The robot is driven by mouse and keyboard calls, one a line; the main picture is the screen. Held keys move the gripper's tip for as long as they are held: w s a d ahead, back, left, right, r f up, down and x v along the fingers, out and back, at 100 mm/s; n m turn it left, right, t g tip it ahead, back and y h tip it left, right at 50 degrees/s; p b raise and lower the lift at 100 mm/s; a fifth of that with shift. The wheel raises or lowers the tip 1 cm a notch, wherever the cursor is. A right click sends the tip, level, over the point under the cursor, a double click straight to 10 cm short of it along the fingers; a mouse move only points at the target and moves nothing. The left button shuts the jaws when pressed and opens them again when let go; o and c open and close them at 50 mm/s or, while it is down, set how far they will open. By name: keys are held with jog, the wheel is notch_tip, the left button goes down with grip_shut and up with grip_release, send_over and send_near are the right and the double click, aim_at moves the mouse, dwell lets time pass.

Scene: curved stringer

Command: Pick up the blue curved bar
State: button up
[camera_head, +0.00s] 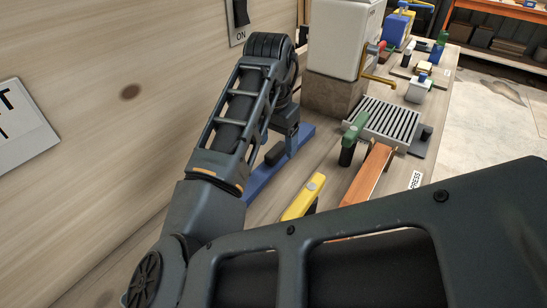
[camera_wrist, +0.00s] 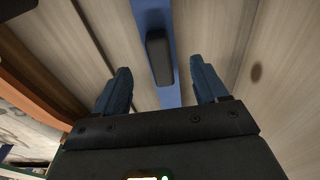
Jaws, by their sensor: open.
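The blue bar (camera_head: 233,210) lies along the foot of the wooden wall in the head view, partly hidden behind my arm. In the wrist view the blue bar (camera_wrist: 151,12) runs up and down the middle, between my fingers. A dark rounded block (camera_wrist: 158,57) sits over the bar's middle and also shows in the head view (camera_head: 275,154). My gripper (camera_wrist: 162,82) is open, with one finger on each side of the bar and clear space between. In the head view my gripper (camera_head: 287,138) is above the bar, partly hidden by my own wrist. Any contact is hard to tell.
A yellow-handled part (camera_head: 303,197), a green-handled part (camera_head: 353,138) and an orange bar (camera_head: 370,178) lie to the right. A slatted grey plate (camera_head: 384,121) and a white tank (camera_head: 340,38) on a brown block stand beyond. The wooden wall (camera_head: 110,110) is close on the left.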

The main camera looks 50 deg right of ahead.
aim_at(276, 148)
jog(key=f, duration=0.5)
jog(key=shift+w+d, duration=0.15)
jog(key=shift+d, duration=0.05)
jog(key=shift+c, duration=0.2)
jog(key=shift+r, duration=0.1)
jog(key=c, duration=1.2)
jog(key=shift+r, duration=0.1)
jog(key=shift+c, duration=0.2)
